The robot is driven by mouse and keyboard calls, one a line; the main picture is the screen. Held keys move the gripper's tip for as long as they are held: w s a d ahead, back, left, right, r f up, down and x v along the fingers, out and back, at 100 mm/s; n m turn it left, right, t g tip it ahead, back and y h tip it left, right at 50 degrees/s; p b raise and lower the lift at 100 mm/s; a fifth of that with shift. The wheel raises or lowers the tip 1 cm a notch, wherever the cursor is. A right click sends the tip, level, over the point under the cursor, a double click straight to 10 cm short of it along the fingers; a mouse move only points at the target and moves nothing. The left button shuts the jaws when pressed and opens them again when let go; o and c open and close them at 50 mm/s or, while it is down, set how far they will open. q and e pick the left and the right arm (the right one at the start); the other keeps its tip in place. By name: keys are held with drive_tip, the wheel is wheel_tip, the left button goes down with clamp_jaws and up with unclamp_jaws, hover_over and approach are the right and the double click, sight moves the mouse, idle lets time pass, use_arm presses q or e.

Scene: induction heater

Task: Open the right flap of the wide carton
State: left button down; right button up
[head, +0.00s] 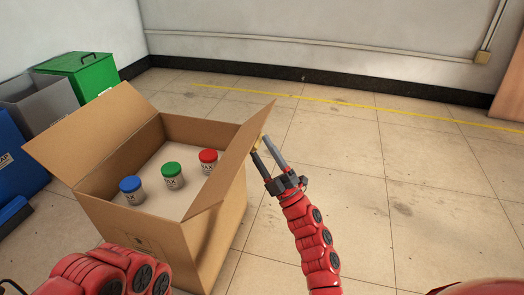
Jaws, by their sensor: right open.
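The wide carton (140,232) stands on the floor at the left of the head view. Its left flap (88,132) is folded outward. Its right flap (236,158) stands up and leans outward to the right. My right gripper (263,141) is open at the outer side of the right flap, near its far upper edge. I cannot tell whether its fingers touch the flap. My left arm shows at the lower left, in front of the carton, but its gripper is out of view.
Inside the carton are jars with a blue lid (130,184), a green lid (172,169) and a red lid (208,155). Green (80,70), grey (42,100) and blue (15,150) bins stand at the left. The floor (430,190) to the right is clear.

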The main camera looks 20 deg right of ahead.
clamp_jaws()
idle(1.3)
